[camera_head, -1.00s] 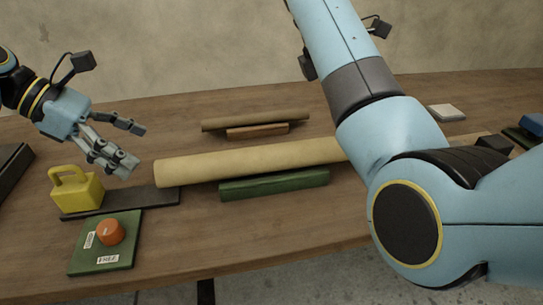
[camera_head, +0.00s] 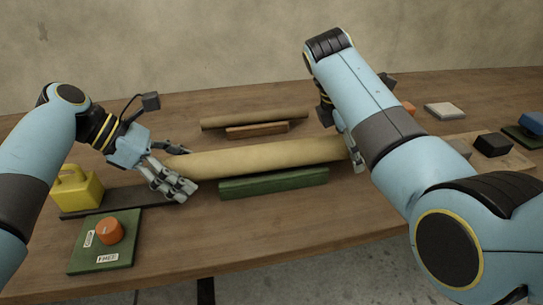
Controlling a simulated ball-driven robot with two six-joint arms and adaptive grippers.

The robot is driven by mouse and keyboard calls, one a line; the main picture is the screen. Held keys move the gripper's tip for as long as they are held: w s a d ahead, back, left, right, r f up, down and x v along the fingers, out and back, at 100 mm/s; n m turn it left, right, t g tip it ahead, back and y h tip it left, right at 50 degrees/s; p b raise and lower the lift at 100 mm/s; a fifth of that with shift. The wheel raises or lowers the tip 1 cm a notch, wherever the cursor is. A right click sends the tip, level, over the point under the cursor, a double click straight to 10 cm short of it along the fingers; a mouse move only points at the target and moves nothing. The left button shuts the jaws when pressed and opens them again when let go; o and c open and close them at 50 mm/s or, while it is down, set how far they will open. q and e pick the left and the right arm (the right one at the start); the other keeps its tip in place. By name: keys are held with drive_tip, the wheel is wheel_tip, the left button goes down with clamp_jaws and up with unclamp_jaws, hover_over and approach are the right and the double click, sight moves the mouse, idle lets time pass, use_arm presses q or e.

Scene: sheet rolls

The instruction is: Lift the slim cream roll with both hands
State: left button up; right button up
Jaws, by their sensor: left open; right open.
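The long cream roll (camera_head: 265,158) lies across the middle of the table, behind a green block. My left gripper (camera_head: 185,171) is open at the roll's left end, with one finger on the far side and the others on the near side. I cannot tell whether they touch it. My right gripper (camera_head: 355,153) is at the roll's right end. My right forearm hides most of it and that end of the roll; a grey fingertip shows beside it. The roll still lies low, with no clear lift.
A thinner brown roll (camera_head: 235,119) lies behind with a wooden block (camera_head: 257,131). The green block (camera_head: 274,184) lies in front. A yellow weight (camera_head: 76,188) and a green board (camera_head: 88,259) with an orange knob (camera_head: 110,231) are at left. A dark block (camera_head: 493,144) is at right.

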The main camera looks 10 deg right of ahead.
use_arm(q)
clamp_jaws()
use_arm(e)
clamp_jaws()
use_arm(q)
drive_tip(key=shift+r, duration=0.1)
use_arm(e)
drive_tip(key=shift+r, duration=0.1)
